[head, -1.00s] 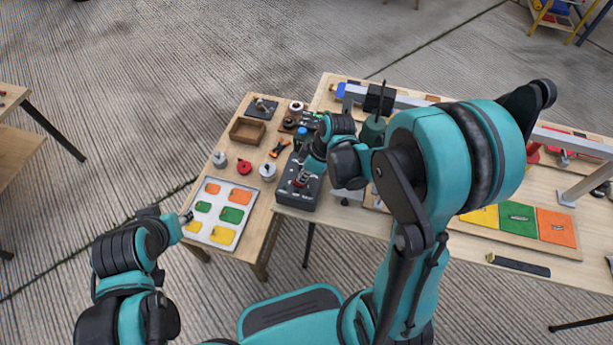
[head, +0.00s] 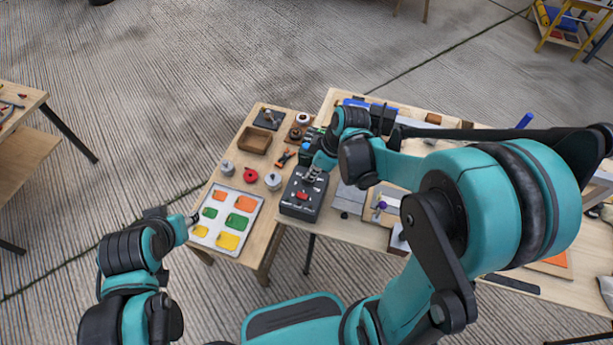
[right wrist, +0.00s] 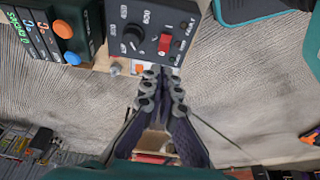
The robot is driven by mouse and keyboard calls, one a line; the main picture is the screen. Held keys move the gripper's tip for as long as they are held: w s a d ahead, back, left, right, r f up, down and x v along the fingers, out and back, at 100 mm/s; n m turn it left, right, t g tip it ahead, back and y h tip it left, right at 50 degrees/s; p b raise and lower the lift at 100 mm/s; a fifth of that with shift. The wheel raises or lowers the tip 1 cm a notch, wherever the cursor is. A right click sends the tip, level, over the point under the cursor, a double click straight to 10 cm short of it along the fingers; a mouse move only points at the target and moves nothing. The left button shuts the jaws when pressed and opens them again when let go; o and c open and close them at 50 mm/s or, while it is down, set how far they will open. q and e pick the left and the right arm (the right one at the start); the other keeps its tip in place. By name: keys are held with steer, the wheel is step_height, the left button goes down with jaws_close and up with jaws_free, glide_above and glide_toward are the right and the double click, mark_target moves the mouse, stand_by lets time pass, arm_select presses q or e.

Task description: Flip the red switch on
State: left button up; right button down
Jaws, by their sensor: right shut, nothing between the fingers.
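The red switch (head: 302,196) sits on top of a dark control box (head: 290,208) at the left front corner of the long workbench. In the right wrist view the red switch (right wrist: 165,44) shows upright on the dark panel (right wrist: 148,14), beside a round black knob (right wrist: 133,40). My right gripper (head: 311,175) is over the back part of the box, behind the switch. In the right wrist view its fingers (right wrist: 163,76) are together and empty, just below the switch in the picture. My left gripper (head: 193,219) is by the tray on the side table, its jaws too small to judge.
The side table holds a white tray (head: 208,236) of coloured pieces, a wooden box (head: 255,141), a red round part (head: 250,175) and grey round parts. A grey plate (head: 349,199) lies right of the control box. Bottles or similar items stand close behind the box.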

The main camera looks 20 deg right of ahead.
steer(key=p+v, duration=0.1)
steer(key=v, duration=0.2)
steer(key=shift+s+d+r, duration=0.15)
steer(key=shift+d+r, duration=0.05)
steer(key=shift+d, duration=0.05)
stand_by(0.4)
steer(key=s+d+r+m+t+h+b, duration=0.1)
steer(key=s+r+m+t+h+b, duration=0.1)
steer(key=s+r+m+t, duration=0.3)
steer(key=shift+s+d+r+m+h, duration=0.2)
steer(key=shift+s+r+m+h, duration=0.55)
steer(key=shift+s+m, duration=1.9)
steer(key=shift+w+m, duration=0.45)
